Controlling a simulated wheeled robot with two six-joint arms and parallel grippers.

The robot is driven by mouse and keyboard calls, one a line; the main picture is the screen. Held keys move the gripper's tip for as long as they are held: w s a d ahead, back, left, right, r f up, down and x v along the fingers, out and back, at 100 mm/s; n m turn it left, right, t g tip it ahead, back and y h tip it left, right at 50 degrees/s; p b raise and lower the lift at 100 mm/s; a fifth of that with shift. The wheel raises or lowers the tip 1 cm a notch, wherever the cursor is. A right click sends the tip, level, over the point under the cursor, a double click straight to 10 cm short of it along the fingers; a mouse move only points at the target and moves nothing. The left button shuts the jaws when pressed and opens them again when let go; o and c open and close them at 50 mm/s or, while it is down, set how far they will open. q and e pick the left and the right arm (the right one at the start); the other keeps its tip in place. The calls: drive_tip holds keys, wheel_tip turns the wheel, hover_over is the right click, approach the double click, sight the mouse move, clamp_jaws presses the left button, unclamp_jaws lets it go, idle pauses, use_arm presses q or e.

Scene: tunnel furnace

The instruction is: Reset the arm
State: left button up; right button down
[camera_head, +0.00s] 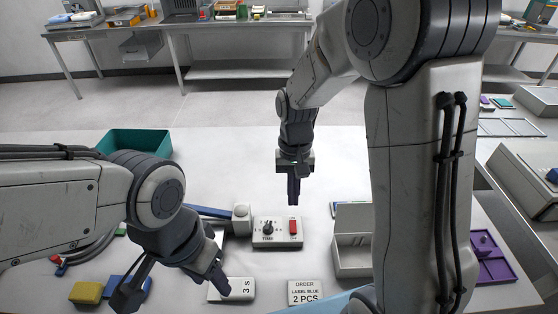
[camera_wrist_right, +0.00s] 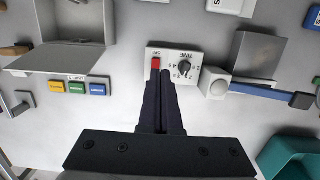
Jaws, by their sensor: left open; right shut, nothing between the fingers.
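My right gripper (camera_head: 293,190) is shut and empty in the head view, pointing down above the white timer box (camera_head: 277,232). In the right wrist view the shut fingers (camera_wrist_right: 163,82) appear just below the red switch (camera_wrist_right: 156,63) and dial (camera_wrist_right: 184,68) of that box; whether they touch it is unclear. My left gripper (camera_head: 222,282) is at the lower left, open, its fingers seen close to the white "3 S" card (camera_head: 236,290). Contact with the card cannot be told.
A teal bin (camera_head: 135,141) stands at the left. A yellow block (camera_head: 86,292) lies at the lower left. An order card (camera_head: 305,292) lies in front of the timer box. An open grey box (camera_head: 352,250) stands to its right, with a purple tray (camera_head: 494,262) farther right.

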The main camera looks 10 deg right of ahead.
drive_tip(key=s+a+r+n, duration=0.3)
drive_tip(key=s+a+n, duration=0.2)
drive_tip(key=s, duration=0.4)
drive_tip(key=s+a+r+n+t, duration=0.1)
drive_tip(key=s+a+r+n, duration=0.2)
drive_tip(key=s, duration=0.6)
drive_tip(key=shift+a+r+n+t+y, duration=0.25)
drive_tip(key=shift+a+n+t+y, duration=0.05)
drive_tip(key=shift+a+n, duration=0.7)
